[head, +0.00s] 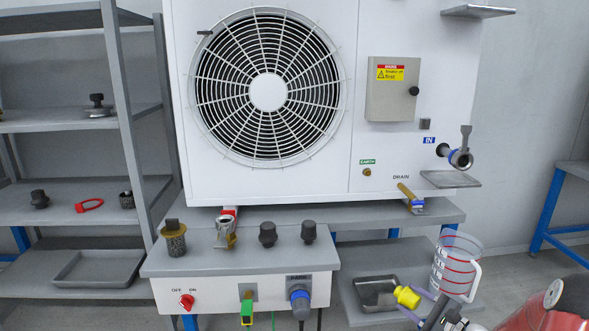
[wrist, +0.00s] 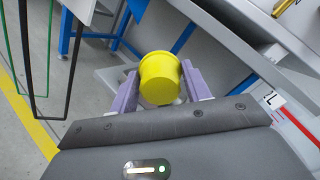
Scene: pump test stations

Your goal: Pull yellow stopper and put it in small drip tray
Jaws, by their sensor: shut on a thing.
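The yellow stopper (head: 407,297) is held between the purple fingers of my gripper (head: 411,301), low at the right of the bench. In the wrist view the stopper (wrist: 160,76) sits between both fingers, its wide round end facing up. A small grey tray (head: 376,290) stands on the low shelf, just left of the stopper in the head view. The stopper overlaps the tray's right edge there; I cannot tell its height above it. The drain pipe (head: 408,194) with a blue collar sticks out under the DRAIN label, well above.
A clear measuring jug (head: 456,262) with red bands stands close right of my gripper. The bench box (head: 240,290) with a red knob and hoses is to the left. A larger grey tray (head: 92,268) lies on the left rack. The upper bench edge overhangs the low shelf.

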